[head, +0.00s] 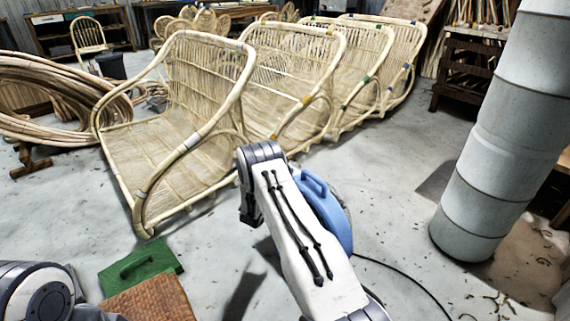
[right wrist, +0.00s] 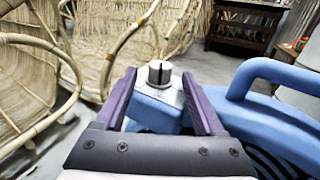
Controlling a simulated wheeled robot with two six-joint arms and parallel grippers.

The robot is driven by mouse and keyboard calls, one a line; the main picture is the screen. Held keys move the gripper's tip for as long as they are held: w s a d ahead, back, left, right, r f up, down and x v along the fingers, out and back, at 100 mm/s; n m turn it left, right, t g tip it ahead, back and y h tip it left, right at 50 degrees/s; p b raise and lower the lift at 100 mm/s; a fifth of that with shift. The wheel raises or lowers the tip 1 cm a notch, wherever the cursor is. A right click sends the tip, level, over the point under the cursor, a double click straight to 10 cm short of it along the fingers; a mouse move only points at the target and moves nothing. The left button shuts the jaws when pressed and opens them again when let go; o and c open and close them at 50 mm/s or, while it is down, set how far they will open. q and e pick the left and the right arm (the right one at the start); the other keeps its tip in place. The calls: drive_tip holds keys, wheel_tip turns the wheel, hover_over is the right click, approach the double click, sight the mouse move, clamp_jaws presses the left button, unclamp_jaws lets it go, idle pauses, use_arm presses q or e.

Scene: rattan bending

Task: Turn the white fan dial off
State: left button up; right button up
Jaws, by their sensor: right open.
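The white fan dial (right wrist: 154,76) is a small round knob with a dark line across its top, pointing roughly up and down in the right wrist view. It sits on a light plate on the blue fan housing (right wrist: 150,113). My right gripper (right wrist: 160,80) is open, with one purple finger on each side of the dial and a gap to both. How far the tips reach past the dial I cannot tell. In the head view the blue fan (head: 328,212) is partly behind my right arm, which hides the dial. My left gripper is out of view.
Rattan chair frames (head: 180,130) stand just behind the fan. A blue handle (right wrist: 285,75) arches right of the gripper. A black cord (head: 405,278) runs across the floor. A large grey duct (head: 500,135) stands right.

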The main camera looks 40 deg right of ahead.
drive_tip(key=p+v, duration=0.1)
drive_tip(key=v, duration=0.5)
drive_tip(key=shift+p, duration=0.3)
drive_tip(key=shift+s, duration=0.1)
